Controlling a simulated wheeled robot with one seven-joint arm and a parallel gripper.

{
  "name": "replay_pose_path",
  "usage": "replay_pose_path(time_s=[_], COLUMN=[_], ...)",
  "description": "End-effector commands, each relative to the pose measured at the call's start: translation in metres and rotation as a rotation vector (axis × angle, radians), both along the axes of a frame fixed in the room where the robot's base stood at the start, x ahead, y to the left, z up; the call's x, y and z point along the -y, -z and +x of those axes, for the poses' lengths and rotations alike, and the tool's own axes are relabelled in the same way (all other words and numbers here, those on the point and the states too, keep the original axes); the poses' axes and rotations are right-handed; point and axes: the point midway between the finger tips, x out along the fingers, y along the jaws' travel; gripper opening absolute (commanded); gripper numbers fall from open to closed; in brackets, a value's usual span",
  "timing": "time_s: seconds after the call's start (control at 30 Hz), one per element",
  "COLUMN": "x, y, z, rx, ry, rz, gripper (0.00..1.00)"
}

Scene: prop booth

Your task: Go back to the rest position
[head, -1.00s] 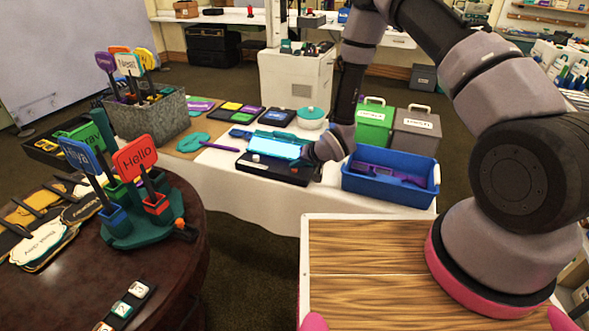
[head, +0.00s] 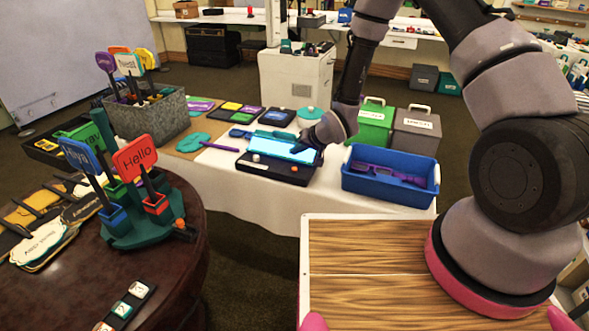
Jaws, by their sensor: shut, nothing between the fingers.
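My gripper (head: 308,143) is at the end of my arm, over the white-covered table, just above the right part of a black device with a lit cyan screen (head: 283,148). The fingers are small and partly hidden by the wrist, and they look shut with nothing held.
A blue bin (head: 390,195) with purple items stands right of the device. Green (head: 375,122) and grey (head: 416,130) lidded boxes stand behind it. A round dark table (head: 170,285) with sign holders is at left. A wood-grain top (head: 365,262) is in front.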

Motion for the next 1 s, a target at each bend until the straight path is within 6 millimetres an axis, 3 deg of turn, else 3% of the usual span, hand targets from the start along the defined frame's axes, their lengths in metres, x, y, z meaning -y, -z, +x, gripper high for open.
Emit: replay_pose_path(time_s=[0.43, 0.57, 0.67, 0.8, 1.0], x=[0.001, 0.009, 0.029, 0.069, 0.128], y=[-0.01, -0.028, -0.063, -0.13, -0.224], z=[0.0, 0.009, 0.022, 0.034, 0.025], rx=[0.0, 0.012, 0.027, 0.046, 0.046], ry=[0.0, 0.013, 0.038, 0.092, 0.178], rz=[-0.001, -0.021, -0.064, -0.142, -0.232], gripper=[0.0, 0.0, 0.0, 0.0, 0.0])
